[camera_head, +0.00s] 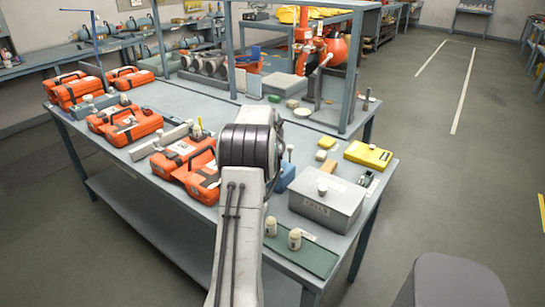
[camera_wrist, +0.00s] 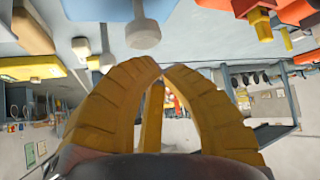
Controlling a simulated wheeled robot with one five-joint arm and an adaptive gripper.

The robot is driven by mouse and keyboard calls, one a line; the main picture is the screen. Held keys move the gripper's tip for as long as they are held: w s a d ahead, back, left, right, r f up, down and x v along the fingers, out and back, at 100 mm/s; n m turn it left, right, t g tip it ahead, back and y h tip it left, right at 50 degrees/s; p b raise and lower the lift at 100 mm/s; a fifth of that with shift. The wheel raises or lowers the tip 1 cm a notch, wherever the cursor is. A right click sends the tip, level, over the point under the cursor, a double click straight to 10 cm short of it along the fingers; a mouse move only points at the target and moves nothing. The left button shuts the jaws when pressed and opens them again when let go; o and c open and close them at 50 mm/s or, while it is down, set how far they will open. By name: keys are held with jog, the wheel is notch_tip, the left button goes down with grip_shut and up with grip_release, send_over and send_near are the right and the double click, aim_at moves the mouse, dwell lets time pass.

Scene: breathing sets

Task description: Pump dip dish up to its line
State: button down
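A small pale round dish (camera_head: 302,112), possibly the dip dish, lies on the bench beyond my arm; no fill line can be made out. A blue block (camera_head: 285,178) stands just right of my arm, partly hidden by it, with a pale-topped stem (camera_head: 290,151) beside it. I cannot tell whether this is the pump. My gripper (camera_wrist: 162,68) shows in the wrist view with its yellow fingers curved together at the tips and nothing visible between them. In the head view my own arm hides it. A pale round-ended stem (camera_wrist: 143,35) appears above the fingertips in the wrist view.
Orange cases (camera_head: 130,128) line the bench's left side. A grey metal box (camera_head: 318,210), two small jars (camera_head: 294,239) and a yellow case (camera_head: 368,155) are at the right. A shelf frame (camera_head: 349,75) rises at the back. Open floor (camera_head: 450,170) lies right of the bench.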

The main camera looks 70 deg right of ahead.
jog(key=shift+a+f+b, duration=0.1)
jog(key=shift+f+b, duration=1.25)
jog(key=shift+f, duration=0.3)
dwell(2.8)
jog(key=shift+r, duration=0.1)
jog(key=shift+r+p, duration=1.15)
jog(key=shift+r, duration=0.5)
jog(key=shift+r+p, duration=1.85)
jog(key=shift+r, duration=0.55)
